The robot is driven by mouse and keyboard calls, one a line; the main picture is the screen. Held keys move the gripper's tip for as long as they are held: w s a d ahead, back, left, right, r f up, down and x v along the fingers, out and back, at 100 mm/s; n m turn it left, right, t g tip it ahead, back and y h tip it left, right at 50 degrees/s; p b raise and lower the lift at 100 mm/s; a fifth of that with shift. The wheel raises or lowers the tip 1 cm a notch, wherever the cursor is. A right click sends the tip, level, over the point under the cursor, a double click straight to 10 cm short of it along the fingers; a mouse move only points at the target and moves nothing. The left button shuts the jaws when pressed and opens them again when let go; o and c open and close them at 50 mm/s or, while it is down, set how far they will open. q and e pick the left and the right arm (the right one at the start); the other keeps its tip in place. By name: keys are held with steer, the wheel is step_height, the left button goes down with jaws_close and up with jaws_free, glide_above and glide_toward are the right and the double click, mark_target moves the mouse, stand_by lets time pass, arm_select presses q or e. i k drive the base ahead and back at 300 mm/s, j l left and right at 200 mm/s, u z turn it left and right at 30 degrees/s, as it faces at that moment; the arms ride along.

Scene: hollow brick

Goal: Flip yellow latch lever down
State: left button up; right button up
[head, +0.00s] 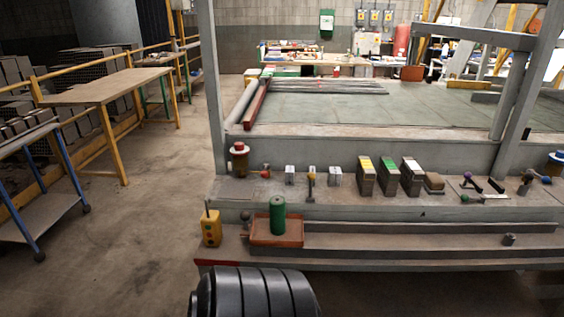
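A small upright lever with a yellowish knob (311,178) stands on the grey ledge (240,188) of the machine, between two small white-faced blocks (290,175) (335,176). It looks like the yellow latch lever, but it is too small to tell its exact position or how it latches. Neither of my grippers is in view. A black ribbed part at the bottom centre hides some of the floor in front of the machine.
On the lower step are a yellow control box (211,228) and a green cylinder (277,214) on a reddish tray (262,239). Several blocks (389,176) and levers (496,186) line the ledge rightward. A wooden table (105,88) stands left. The floor (140,230) between is clear.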

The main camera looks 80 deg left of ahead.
mark_target(311, 175)
steer(key=k+j, duration=0.25)
steer(key=j, duration=0.4)
steer(key=k+j, duration=0.25)
steer(key=j, duration=0.4)
steer(key=k+j, duration=0.3)
steer(key=j, duration=0.35)
steer(key=k+j, duration=0.25)
steer(key=j, duration=0.4)
steer(key=k+j, duration=0.25)
steer(key=j, duration=0.4)
steer(key=k+j, duration=0.25)
steer(key=j, duration=0.35)
steer(key=k+j, duration=0.25)
steer(key=j, duration=0.4)
steer(key=k+j, duration=0.25)
steer(key=j, duration=0.4)
